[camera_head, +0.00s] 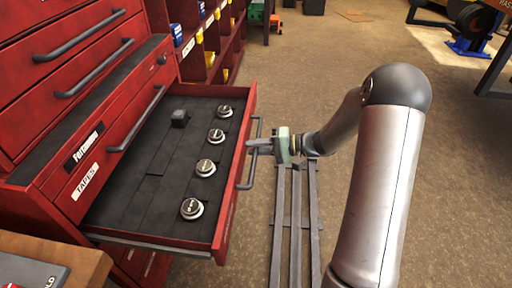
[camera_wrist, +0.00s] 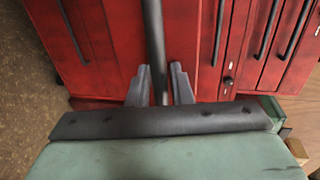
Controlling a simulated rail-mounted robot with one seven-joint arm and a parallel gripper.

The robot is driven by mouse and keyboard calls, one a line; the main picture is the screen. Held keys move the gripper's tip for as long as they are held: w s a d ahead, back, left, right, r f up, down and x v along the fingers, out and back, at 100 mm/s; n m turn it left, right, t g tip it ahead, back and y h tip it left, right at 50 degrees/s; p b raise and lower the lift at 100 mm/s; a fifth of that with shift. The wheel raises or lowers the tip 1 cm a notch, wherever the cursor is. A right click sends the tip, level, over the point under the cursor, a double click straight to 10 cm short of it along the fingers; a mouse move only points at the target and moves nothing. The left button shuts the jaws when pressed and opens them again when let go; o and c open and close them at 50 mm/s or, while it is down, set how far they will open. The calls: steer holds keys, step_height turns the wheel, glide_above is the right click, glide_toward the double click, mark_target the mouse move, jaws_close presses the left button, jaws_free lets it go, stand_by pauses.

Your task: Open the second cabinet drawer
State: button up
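The red tool cabinet (camera_head: 60,62) is on the left in the head view. One of its drawers (camera_head: 150,205) is pulled well out, below a closed drawer front with a black handle (camera_head: 137,119). The open drawer has a dark handle (camera_head: 252,165) on its front, which also shows as a bar in the wrist view (camera_wrist: 154,35). My gripper (camera_head: 262,147) is at this handle. In the wrist view its fingers (camera_wrist: 159,82) stand close on either side of the bar and appear shut on it. Exact contact is hard to see.
Several round metal pieces (camera_head: 205,167) and a small dark block (camera_head: 179,118) lie in the open drawer. A wooden surface (camera_head: 70,255) is at lower left. Red shelves (camera_head: 215,50) with bins stand behind. My rail lies on the floor (camera_head: 450,160), which is clear at right.

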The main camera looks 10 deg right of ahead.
steer(key=p+v, duration=0.1)
steer(key=v, duration=1.6)
steer(key=shift+d, duration=0.2)
steer(key=shift+s, duration=0.15)
